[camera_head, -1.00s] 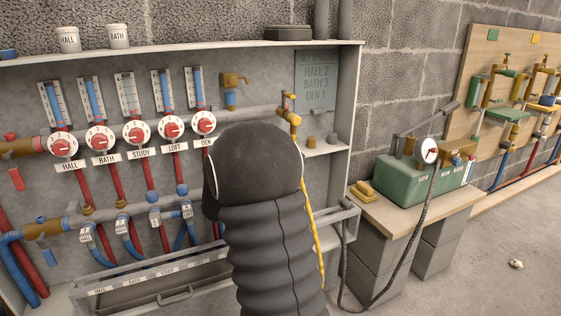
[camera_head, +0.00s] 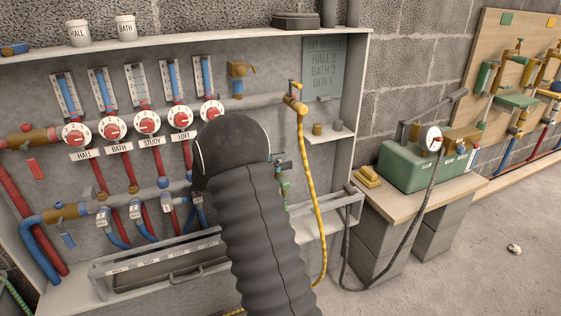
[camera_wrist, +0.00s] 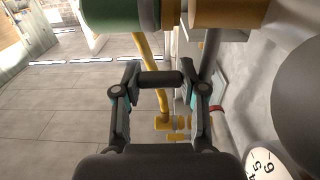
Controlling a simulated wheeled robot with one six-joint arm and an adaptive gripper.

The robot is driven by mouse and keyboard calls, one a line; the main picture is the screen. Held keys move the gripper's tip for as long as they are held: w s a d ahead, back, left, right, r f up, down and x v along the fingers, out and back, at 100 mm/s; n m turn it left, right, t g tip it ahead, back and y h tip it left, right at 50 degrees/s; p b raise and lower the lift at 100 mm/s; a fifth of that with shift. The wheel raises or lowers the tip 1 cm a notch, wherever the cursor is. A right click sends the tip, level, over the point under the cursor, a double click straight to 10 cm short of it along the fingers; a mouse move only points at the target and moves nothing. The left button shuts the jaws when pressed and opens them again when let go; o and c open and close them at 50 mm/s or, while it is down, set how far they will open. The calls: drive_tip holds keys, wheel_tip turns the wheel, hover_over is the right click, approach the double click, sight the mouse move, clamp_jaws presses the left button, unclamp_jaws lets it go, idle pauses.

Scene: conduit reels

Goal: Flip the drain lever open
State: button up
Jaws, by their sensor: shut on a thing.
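My gripper (camera_wrist: 160,72) shows in the wrist view with its two fingers on either end of a short dark bar. The bar looks like the grip of the drain lever (camera_wrist: 160,78), and the fingers are shut on it. A green cylinder (camera_wrist: 115,14) and a brass part (camera_wrist: 225,13) lie just beyond, at the top of that view. In the head view my dark arm hides most of the gripper and the lever. Small green parts (camera_head: 284,186) show just right of the arm.
A yellow hose (camera_head: 319,190) hangs from a brass tap (camera_head: 295,103) right of my arm. Red dials (camera_head: 147,121) and pipes fill the panel at left. A grey rail tray (camera_head: 165,262) runs below. A green pump box (camera_head: 425,163) stands on a bench at right.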

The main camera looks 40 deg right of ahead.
drive_tip(key=shift+w+r, duration=0.1)
drive_tip(key=shift+r, duration=0.05)
drive_tip(key=o, duration=1.2)
wheel_tip(320, 180, up, 10)
drive_tip(key=shift+a, duration=0.1)
